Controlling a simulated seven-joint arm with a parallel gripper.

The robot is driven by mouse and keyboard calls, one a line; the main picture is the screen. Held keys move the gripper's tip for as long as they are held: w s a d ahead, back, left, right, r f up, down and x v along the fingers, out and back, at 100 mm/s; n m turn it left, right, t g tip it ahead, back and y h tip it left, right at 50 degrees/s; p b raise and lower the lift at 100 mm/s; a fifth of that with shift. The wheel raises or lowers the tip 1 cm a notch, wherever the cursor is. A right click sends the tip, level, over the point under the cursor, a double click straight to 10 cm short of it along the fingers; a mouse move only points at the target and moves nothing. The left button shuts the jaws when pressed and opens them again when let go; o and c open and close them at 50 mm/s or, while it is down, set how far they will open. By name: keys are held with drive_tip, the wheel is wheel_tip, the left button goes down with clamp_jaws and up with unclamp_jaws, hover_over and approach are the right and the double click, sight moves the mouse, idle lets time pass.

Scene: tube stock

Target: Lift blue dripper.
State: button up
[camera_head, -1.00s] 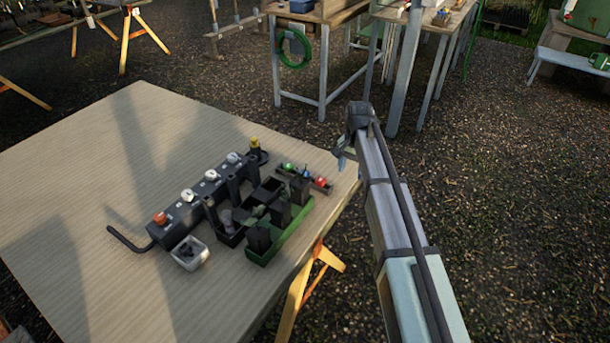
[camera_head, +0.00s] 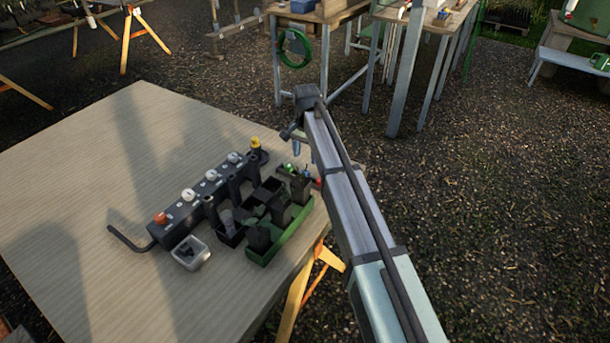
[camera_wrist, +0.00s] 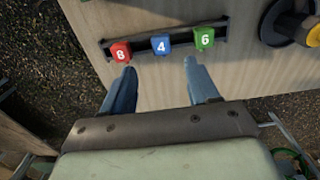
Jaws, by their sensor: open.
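The blue dripper (camera_wrist: 160,43), marked 4, sits on a dark rail (camera_wrist: 146,46) in the wrist view. It stands between a red dripper (camera_wrist: 121,51) marked 8 on the left and a green dripper (camera_wrist: 204,38) marked 6 on the right. My gripper (camera_wrist: 160,68) is open and empty, its two blue fingers apart, with the blue dripper beyond the tips between them in the picture. In the head view my gripper (camera_head: 298,146) hangs above the rail's end of the table, and the blue dripper is hard to make out there.
Dark blocks and a green tray (camera_head: 283,238) stand beside the rail. A small white bin (camera_head: 190,254) is in front. The table's left part is clear.

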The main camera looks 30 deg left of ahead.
sight(305, 172)
drive_tip(key=shift+a+f, duration=0.15)
drive_tip(key=shift+f, duration=3.65)
clamp_jaws()
